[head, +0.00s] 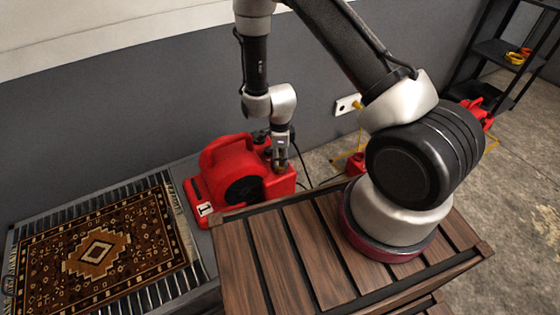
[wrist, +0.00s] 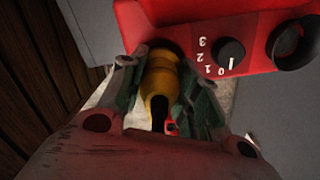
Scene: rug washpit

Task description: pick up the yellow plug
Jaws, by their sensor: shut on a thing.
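The yellow plug (wrist: 160,82) is between my gripper's fingers (wrist: 160,95) in the wrist view, and the gripper is shut on it. Its far end is against or just in front of a dark round opening on the red blower (wrist: 195,25); I cannot tell whether it is seated there. In the head view my gripper (head: 280,162) points down at the right end of the red blower (head: 235,165). The plug cannot be made out there.
A slatted wooden crate top (head: 290,255) is in front. A patterned rug (head: 100,250) lies on a grate at left. A white wall socket (head: 346,104) with a yellow cable is behind my arm. A black shelf (head: 500,52) stands at right. The blower has a numbered black knob (wrist: 230,52).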

